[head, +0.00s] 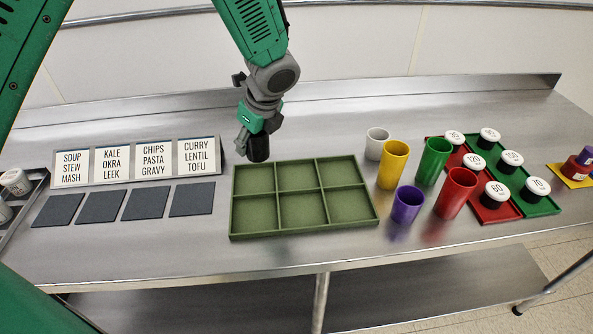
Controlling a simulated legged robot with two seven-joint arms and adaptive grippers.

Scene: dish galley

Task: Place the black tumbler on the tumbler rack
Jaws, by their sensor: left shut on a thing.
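My left gripper (247,141) hangs at the back of the table, shut on the black tumbler (258,149). The tumbler's upper part is hidden by the gripper. It is just behind and above the back left corner of the green compartment tray (308,233), which looks like the tumbler rack. All the tray's compartments are empty. I cannot tell exactly how high the tumbler is above the table. My right gripper is not in view.
White (376,143), yellow (394,164), green (434,161), red (456,193) and purple (407,205) tumblers stand right of the rack. Red (496,213) and green (540,206) trays hold labelled pots. Label cards (72,168) and dark mats (101,206) lie left.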

